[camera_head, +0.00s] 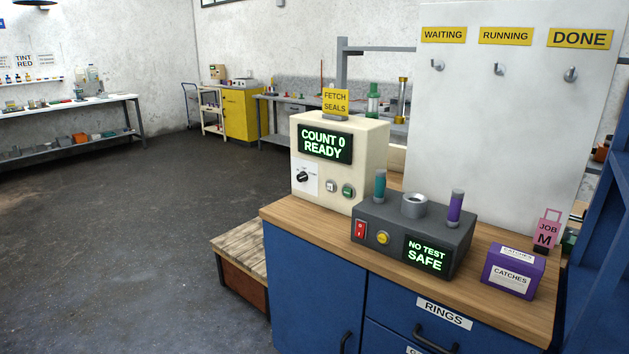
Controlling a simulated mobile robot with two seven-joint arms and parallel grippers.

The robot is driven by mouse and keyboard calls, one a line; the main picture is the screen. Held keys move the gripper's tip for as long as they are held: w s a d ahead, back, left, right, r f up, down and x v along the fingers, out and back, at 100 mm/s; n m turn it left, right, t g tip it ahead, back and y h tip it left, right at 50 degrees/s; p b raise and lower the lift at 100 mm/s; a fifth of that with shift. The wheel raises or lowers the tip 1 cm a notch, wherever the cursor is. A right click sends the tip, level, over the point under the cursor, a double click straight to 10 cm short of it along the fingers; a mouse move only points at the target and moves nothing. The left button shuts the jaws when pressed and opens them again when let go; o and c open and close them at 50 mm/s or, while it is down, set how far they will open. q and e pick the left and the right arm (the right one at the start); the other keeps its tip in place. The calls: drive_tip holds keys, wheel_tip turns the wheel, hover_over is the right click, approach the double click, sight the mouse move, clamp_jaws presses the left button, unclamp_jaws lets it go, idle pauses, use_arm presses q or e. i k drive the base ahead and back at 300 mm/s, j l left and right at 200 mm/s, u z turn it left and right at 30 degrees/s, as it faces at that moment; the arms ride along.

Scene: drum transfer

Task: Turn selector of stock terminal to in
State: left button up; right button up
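A cream box (370,150), which looks like the stock terminal, stands on the wooden top of a blue cabinet. Its green display (324,144) reads "COUNT 0 READY". A black selector knob (302,177) sits on a white plate at the lower left of its front face. The plate's markings are too small to read, and I cannot tell the knob's setting. A white button (331,186) and a green button (348,191) are to the right of the knob. A yellow "FETCH SEALS" sign stands on top. Neither of my grippers is in view.
A dark grey tester (375,212) reading "NO TEST SAFE" stands right of the cream box. A purple "CATCHES" box (513,273) and a pink "JOB M" tag (547,230) are farther right. A wooden-topped platform (240,252) is left of the cabinet. The floor at left is clear.

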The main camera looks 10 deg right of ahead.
sight(301, 176)
drive_tip(key=i+j+z, duration=0.2)
drive_tip(key=z, duration=0.15)
drive_tip(key=i+j+z, duration=0.1)
drive_tip(key=j+z, duration=0.2)
drive_tip(key=j, duration=0.15)
drive_tip(key=i+j+z, duration=0.1)
drive_tip(key=j, duration=0.35)
drive_tip(key=i+j+z, duration=0.15)
drive_tip(key=j, duration=0.3)
drive_tip(key=i+j, duration=0.1)
drive_tip(key=j, duration=0.35)
drive_tip(key=i+j, duration=0.1)
drive_tip(key=j, duration=0.35)
drive_tip(key=i+j+z, duration=0.1)
drive_tip(key=j, duration=0.8)
drive_tip(key=i, duration=0.05)
